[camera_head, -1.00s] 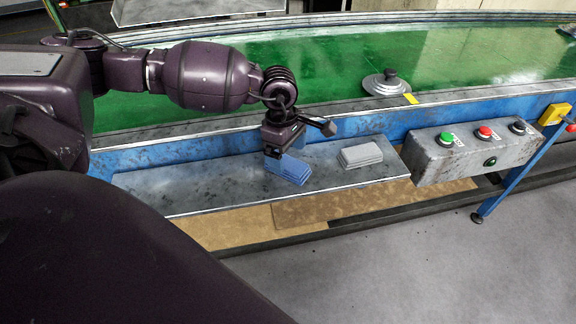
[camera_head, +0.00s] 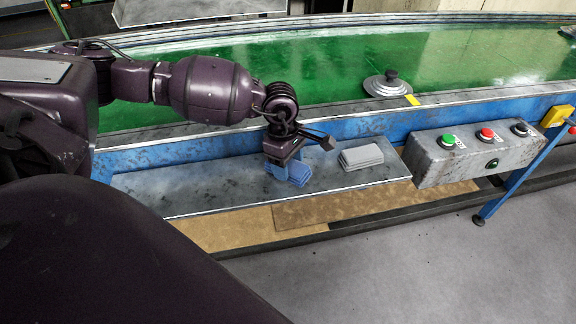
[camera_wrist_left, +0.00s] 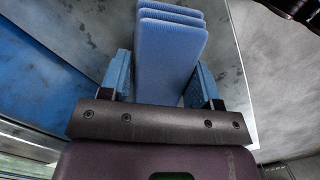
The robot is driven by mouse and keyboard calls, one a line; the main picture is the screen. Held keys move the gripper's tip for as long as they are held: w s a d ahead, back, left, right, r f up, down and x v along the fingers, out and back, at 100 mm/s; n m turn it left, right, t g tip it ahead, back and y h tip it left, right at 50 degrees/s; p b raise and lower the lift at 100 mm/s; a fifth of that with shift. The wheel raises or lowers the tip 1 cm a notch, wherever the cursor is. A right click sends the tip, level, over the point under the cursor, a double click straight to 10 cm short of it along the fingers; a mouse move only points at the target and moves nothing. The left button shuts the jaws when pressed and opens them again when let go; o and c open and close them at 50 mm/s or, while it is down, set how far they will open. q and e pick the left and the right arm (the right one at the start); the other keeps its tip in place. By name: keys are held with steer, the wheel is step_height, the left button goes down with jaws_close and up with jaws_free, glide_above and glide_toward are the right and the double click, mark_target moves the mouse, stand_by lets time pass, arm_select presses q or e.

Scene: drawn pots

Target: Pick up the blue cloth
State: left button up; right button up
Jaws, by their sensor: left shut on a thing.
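The blue cloth (camera_head: 299,174) is a folded, layered stack at the metal shelf in the head view. My left gripper (camera_head: 284,172) is down at the cloth and shut on it. In the left wrist view the cloth (camera_wrist_left: 170,45) stands out between the two blue fingers of my left gripper (camera_wrist_left: 163,88). The gripper hides part of the cloth in the head view. I cannot tell whether the cloth still touches the shelf. My right gripper is not in view.
A button box (camera_head: 472,153) stands at the shelf's right end. Behind is a green conveyor belt (camera_head: 330,60) with a grey lid (camera_head: 387,84) at its near edge.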

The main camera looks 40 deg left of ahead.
arm_select(q)
steer(key=shift+r, duration=0.1)
step_height(320, 180, up, 7)
steer(key=shift+r+p, duration=0.1)
steer(key=shift+p, duration=0.35)
steer(key=shift+r+p, duration=0.45)
steer(key=shift+r, duration=5.9)
steer(key=o, duration=0.5)
steer(key=shift+c, duration=0.2)
steer(key=c, duration=0.3)
steer(key=shift+s, duration=0.1)
